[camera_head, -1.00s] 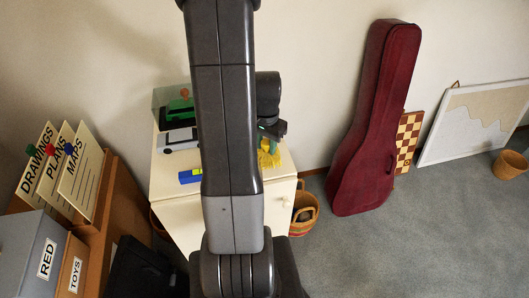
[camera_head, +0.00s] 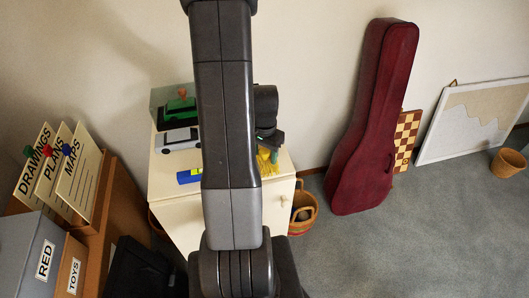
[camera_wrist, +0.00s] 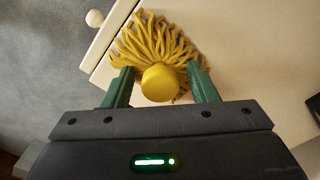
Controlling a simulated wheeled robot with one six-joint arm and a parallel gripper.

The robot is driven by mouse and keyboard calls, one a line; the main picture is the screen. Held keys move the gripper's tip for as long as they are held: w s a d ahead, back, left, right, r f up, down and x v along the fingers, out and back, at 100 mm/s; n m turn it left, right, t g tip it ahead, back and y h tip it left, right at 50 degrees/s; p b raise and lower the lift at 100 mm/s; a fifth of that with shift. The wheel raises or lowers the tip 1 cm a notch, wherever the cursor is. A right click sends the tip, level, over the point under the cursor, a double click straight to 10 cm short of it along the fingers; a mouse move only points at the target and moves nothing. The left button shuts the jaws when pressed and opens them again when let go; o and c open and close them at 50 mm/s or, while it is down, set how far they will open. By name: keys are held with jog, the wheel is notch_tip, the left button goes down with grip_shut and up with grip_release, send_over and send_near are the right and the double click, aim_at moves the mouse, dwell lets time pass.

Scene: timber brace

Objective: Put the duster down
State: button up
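The yellow duster (camera_head: 264,164) is at the right front part of the cream cabinet's top (camera_head: 180,184). In the wrist view its strands (camera_wrist: 157,40) spread out over the cream surface and appear to rest on it. Its round knob points toward my gripper (camera_wrist: 160,84). The two green fingers stand on either side of the knob, with a narrow gap showing on each side. My gripper also shows in the head view (camera_head: 270,152), just above the duster. My arm hides the middle of the cabinet top.
A glass case (camera_head: 172,107), a silver toy car (camera_head: 178,139) and a blue block (camera_head: 189,176) stand on the cabinet's left side. A wicker basket (camera_head: 304,213) and a red guitar case (camera_head: 372,130) are to the right. A box labelled RED (camera_head: 30,245) is at left.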

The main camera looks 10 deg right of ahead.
aim_at(265, 151)
notch_tip(265, 151, up, 12)
jog(key=shift+r, duration=0.15)
dwell(0.6)
dwell(0.4)
notch_tip(265, 151, down, 13)
jog(key=shift+r, duration=0.5)
dwell(0.4)
